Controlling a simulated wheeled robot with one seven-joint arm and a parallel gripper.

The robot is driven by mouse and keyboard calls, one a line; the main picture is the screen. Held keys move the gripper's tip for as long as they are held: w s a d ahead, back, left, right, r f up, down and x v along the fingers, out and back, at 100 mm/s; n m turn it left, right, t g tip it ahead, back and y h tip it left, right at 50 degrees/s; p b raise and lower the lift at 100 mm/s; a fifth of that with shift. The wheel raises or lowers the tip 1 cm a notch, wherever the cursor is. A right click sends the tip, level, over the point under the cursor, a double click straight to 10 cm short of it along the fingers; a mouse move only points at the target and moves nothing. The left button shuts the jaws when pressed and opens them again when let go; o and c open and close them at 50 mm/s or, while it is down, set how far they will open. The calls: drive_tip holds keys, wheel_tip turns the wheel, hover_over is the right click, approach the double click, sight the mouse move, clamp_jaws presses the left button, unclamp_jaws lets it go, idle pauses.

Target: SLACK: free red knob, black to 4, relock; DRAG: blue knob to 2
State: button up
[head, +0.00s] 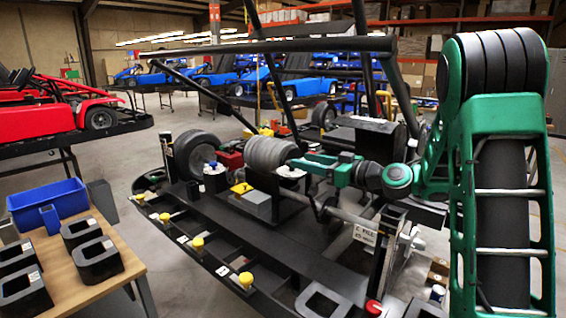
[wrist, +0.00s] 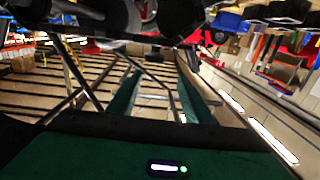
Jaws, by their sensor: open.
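My gripper (head: 304,163) is level, behind the kart stand's front deck, beside a ribbed grey cylinder (head: 266,153). In the wrist view its two green fingers (wrist: 158,72) are apart with nothing between them. A red knob (head: 373,307) stands at the deck's front right edge. A small blue-topped white knob (head: 213,167) stands left of the cylinder; another small blue-and-white piece (head: 437,292) is at the lower right. I cannot tell which is the task's blue knob. A black-topped white disc (head: 290,171) sits just below my gripper; whether it is the black knob is unclear. Scale numbers are unreadable.
Several yellow knobs (head: 246,279) line the deck's front edge. A wooden table (head: 75,280) at left holds black blocks and a blue bin (head: 47,204). Red and blue karts stand behind.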

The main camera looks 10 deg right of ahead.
sight(282, 168)
drive_tip(key=shift+m+t, duration=0.3)
drive_tip(key=shift+t, duration=0.2)
drive_tip(key=w+a, duration=0.1)
drive_tip(key=w, duration=0.2)
drive_tip(key=w+a+f, duration=0.1)
drive_tip(key=w+a, duration=0.1)
drive_tip(key=w, duration=0.1)
drive_tip(key=w+a+f, duration=0.1)
drive_tip(key=w+a, duration=0.1)
drive_tip(key=w, duration=0.1)
drive_tip(key=shift+w+a+f, duration=0.1)
drive_tip(key=shift+w+a, duration=0.1)
drive_tip(key=shift+c, duration=0.4)
drive_tip(key=c, duration=0.9)
drive_tip(key=shift+d, duration=0.1)
